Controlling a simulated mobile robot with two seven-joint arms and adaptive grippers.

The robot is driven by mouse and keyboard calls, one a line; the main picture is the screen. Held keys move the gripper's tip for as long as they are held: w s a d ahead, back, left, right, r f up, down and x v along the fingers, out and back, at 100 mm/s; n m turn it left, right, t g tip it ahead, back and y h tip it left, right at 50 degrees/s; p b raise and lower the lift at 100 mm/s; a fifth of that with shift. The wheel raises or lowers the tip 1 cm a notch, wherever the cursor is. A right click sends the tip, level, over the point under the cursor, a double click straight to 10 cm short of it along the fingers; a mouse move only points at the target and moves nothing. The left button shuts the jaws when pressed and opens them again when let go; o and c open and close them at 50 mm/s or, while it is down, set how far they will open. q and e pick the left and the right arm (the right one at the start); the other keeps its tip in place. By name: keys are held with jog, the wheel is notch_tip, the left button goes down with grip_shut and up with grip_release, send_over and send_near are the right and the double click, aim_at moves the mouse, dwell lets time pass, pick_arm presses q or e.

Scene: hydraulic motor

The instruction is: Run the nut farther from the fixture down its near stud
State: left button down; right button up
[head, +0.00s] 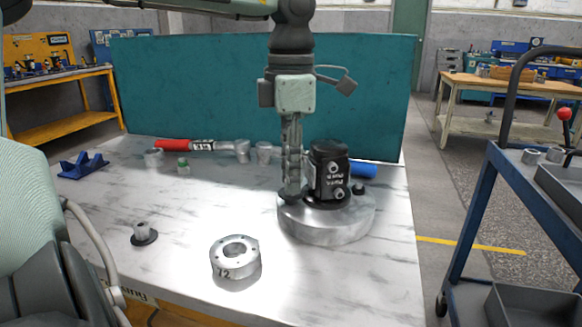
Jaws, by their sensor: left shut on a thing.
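The round metal fixture base (325,228) stands on the right part of the table, with a black motor body (330,165) upright on it. My left gripper (290,186) points straight down at the left side of the motor. Its fingers are shut on a small dark nut (290,197), low over the left of the base. The fingers hide the stud there and most of the nut, so I cannot tell how far down it sits. Another dark nut (358,189) shows at the right of the motor on the base. My right gripper is out of view.
A metal ring (235,258) lies in front of the base. A red-handled tool (190,146) and grey cylinders lie behind. A teal panel (220,85) closes the table's back.

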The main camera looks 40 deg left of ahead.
pick_arm(q)
jog(key=shift+r+m+p, duration=0.1)
jog(key=shift+m+p, duration=0.55)
jog(key=shift+m, duration=1.65)
jog(key=c, duration=1.6)
grip_release()
jog(key=shift+c, duration=0.2)
